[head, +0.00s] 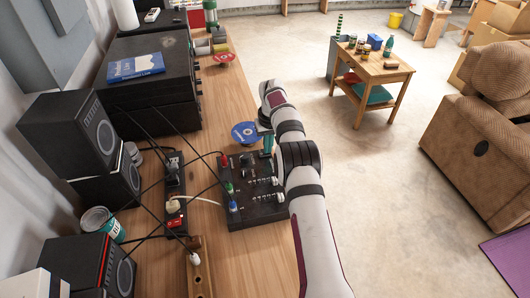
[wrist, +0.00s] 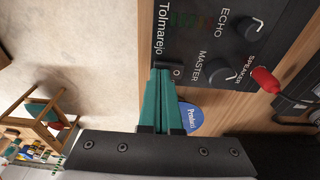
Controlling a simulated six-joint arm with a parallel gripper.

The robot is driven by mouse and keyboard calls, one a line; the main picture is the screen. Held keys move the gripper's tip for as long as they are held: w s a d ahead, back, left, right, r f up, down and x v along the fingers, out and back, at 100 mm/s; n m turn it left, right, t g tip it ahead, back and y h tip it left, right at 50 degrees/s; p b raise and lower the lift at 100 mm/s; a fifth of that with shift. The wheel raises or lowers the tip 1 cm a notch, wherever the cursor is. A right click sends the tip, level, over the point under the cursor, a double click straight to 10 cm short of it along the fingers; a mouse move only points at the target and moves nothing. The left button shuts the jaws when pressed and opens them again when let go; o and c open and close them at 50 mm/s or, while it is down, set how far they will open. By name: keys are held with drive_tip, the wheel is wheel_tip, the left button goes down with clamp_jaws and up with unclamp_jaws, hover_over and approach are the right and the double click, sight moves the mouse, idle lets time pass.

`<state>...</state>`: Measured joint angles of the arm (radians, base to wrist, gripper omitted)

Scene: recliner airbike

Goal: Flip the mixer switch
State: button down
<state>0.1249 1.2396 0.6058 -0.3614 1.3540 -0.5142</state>
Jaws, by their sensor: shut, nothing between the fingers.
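The black mixer (head: 247,215) sits on the wooden bench in the head view, with sliders, knobs and plugged cables. In the wrist view the mixer panel (wrist: 205,38) shows Tolmarejo, ECHO, MASTER and SPEAKER lettering. My gripper (head: 267,150) is over the mixer's far right corner. Its teal fingers (wrist: 163,72) are shut with nothing between them, tips at the panel edge beside a printed "O". A small dark part, perhaps the switch, shows at the tips; the fingers mostly cover it. I cannot tell its position or whether the tips touch it.
A blue disc (head: 244,133) lies on the bench just beyond the mixer; it also shows behind the fingers in the wrist view (wrist: 190,118). A red plug (wrist: 265,80) stands up from the panel. A power strip (head: 174,190), loose cables and speakers (head: 72,130) crowd the left.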

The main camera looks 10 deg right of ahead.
drive_tip(key=shift+f, duration=0.1)
wheel_tip(320, 180, up, 7)
idle(0.6)
